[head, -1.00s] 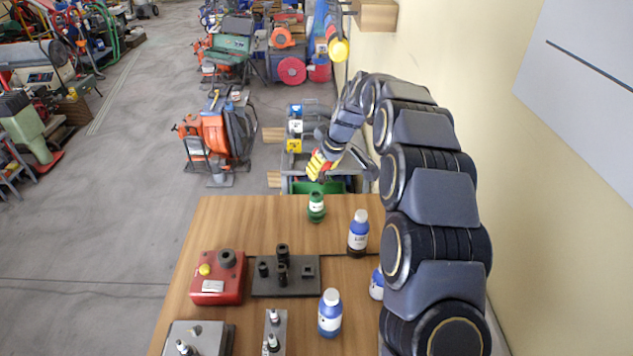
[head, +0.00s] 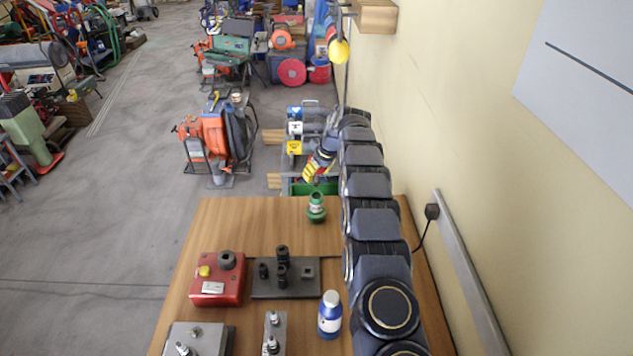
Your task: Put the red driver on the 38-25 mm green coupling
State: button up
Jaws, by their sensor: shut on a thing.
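The green coupling (head: 316,213) stands upright near the far edge of the table, with a pale label band on it. My gripper (head: 316,169) is at the far end of my arm, beyond the coupling in the head view and apart from it in the picture. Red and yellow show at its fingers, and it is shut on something. The held thing is small and blurred here; it may be the red driver, but I cannot make out its shape. Gripper and coupling do not visibly touch.
A red box (head: 217,288) with a yellow button, a dark plate (head: 299,291) with black sockets, a grey box (head: 197,340), a metal strip (head: 274,326) and a blue bottle (head: 330,318) stand on the wooden table (head: 240,222). The wall is close on the right.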

aim_at(316, 180)
jog(key=shift+w+f, duration=0.1)
jog(key=shift+f, duration=1.45)
jog(key=shift+f, duration=0.2)
jog(key=o, duration=1.2)
